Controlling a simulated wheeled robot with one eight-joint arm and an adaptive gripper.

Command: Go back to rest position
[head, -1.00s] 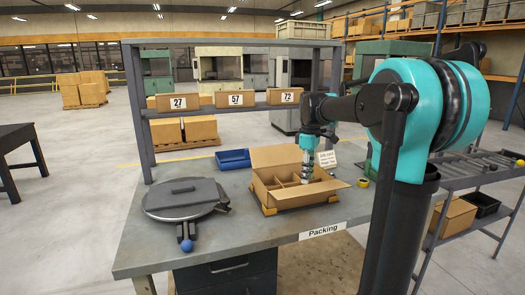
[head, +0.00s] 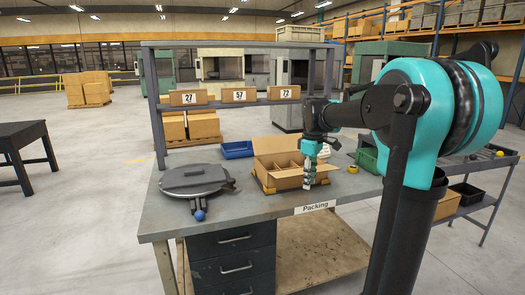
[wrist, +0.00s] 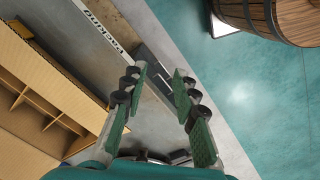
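My gripper (head: 309,178) hangs from the arm, pointing down near the front right corner of the open cardboard box in the head view. In the wrist view my gripper (wrist: 161,78) has its two green-padded fingers apart, with nothing between them. The box (head: 277,180) has raised flaps and inner dividers, and stands on the grey packing table (head: 240,218). In the wrist view the box (wrist: 30,92) lies to the left of the fingers, which are apart from it. Part of the box front is hidden behind my gripper in the head view.
A round grey device (head: 194,181) with a blue ball knob lies on the table's left. A blue tray (head: 237,150) and yellow tape roll (head: 353,169) flank the box. A shelf (head: 225,105) holds numbered boxes. A wooden barrel (wrist: 275,18) shows in the wrist view.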

